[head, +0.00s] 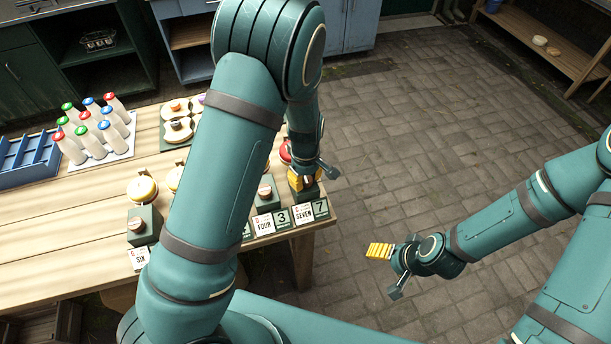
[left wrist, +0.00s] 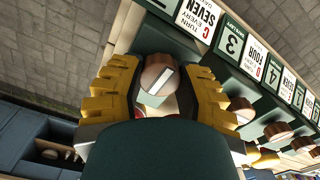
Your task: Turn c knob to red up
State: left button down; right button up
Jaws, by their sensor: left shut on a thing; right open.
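The c knob (left wrist: 152,70) is a round brown knob with a white bar across its top, on a dark green block at the table's right end. In the left wrist view its bar slants from upper right to lower left. My left gripper (head: 303,181) is shut on it, with a yellow finger on either side. In the head view the gripper largely hides the knob. The card beside it reads SEVEN (head: 303,216). A bit of red shows behind the knob, partly hidden. My right gripper (head: 380,250) is open and empty over the paving, right of the table.
More knobs on green blocks, such as one by the FOUR card (head: 266,190) and one by the SIX card (head: 142,226), line the table's front. Bottles with coloured caps (head: 92,128) and a blue crate (head: 28,160) stand at the back left. The paving to the right is clear.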

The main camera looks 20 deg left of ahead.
aim_at(305, 179)
pick_arm(q)
jog(key=shift+s+n, duration=0.1)
jog(key=shift+n, duration=0.2)
jog(key=c, duration=0.5)
grip_release()
notch_tip(305, 179, up, 12)
dwell(0.4)
dwell(0.4)
